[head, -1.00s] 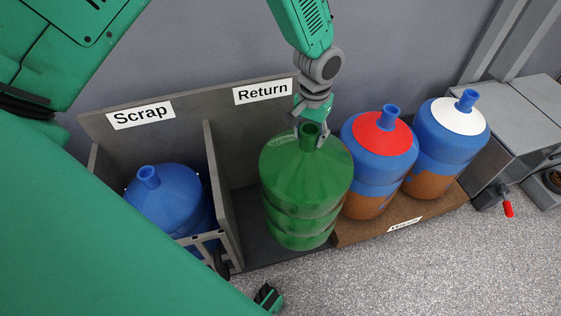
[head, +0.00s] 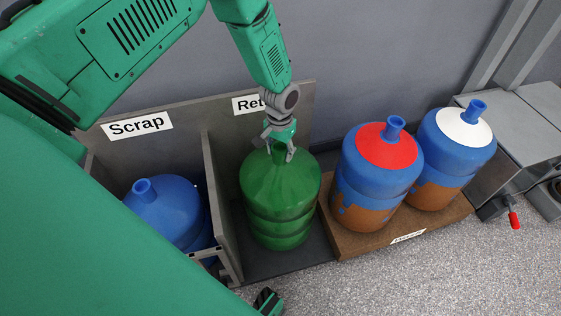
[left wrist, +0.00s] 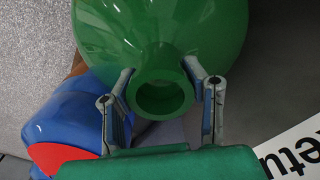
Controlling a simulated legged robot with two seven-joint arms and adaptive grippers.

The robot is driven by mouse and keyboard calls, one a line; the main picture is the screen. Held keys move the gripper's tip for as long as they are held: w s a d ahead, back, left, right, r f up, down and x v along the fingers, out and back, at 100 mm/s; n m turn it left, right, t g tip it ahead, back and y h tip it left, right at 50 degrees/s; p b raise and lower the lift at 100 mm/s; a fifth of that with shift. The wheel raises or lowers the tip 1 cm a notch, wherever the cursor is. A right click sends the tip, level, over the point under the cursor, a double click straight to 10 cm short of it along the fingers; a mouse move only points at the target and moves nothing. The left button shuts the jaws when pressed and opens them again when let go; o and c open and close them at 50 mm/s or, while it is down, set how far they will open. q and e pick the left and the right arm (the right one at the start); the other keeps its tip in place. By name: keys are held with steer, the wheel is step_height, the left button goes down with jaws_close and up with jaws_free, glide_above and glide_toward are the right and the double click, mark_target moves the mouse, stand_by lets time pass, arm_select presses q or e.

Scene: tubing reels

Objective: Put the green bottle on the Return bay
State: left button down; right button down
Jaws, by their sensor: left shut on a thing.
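The green bottle (head: 280,195) is upright in the Return bay, right of the grey divider. Its base is at or just above the bay's dark floor (head: 310,255); I cannot tell whether it touches. My left gripper (head: 278,150) is shut on the bottle's neck from above. In the left wrist view the fingers (left wrist: 160,95) sit on both sides of the green neck (left wrist: 160,112). The Return sign (head: 247,104) is partly hidden by my left arm.
A blue bottle (head: 165,210) stands in the Scrap bay, left of the divider (head: 222,195). A red-topped bottle (head: 375,180) and a white-topped bottle (head: 450,155) stand on a brown platform (head: 350,243) close on the right. Grey equipment (head: 510,130) stands further right.

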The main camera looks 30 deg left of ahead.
arm_select(q)
steer(key=shift+a+f, duration=0.1)
steer(key=shift+f, duration=0.5)
step_height(320, 180, down, 3)
steer(key=shift+r+b, duration=0.15)
steer(key=shift+b, duration=0.45)
steer(key=shift+r, duration=0.1)
steer(key=c, duration=1.3)
jaws_free()
steer(key=shift+f, duration=0.2)
steer(key=o, duration=0.4)
